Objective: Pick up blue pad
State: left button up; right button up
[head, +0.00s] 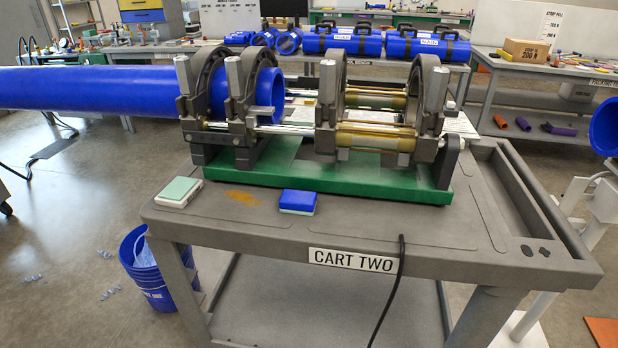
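The blue pad (298,201) lies on the grey cart top (350,232), near its front edge and left of the middle. It is a small block with a blue top and a thin greenish layer at its bottom edge. It sits just in front of the green base of the clamp machine and nothing covers it. A similar white pad with a pale green top (180,191) lies to its left, near the cart's left corner. Neither of my grippers is in view.
The fusion machine's green base (370,185) and clamps stand behind the pad, with a long blue pipe (90,88) entering from the left. A black cable (398,270) hangs over the front edge. A blue bucket (160,275) stands on the floor at left. Cart top right of the pad is clear.

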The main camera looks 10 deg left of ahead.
aim_at(291, 201)
jog(key=k, duration=0.5)
jog(key=u, duration=1.4)
jog(key=i, duration=1.15)
jog(key=z, duration=1.55)
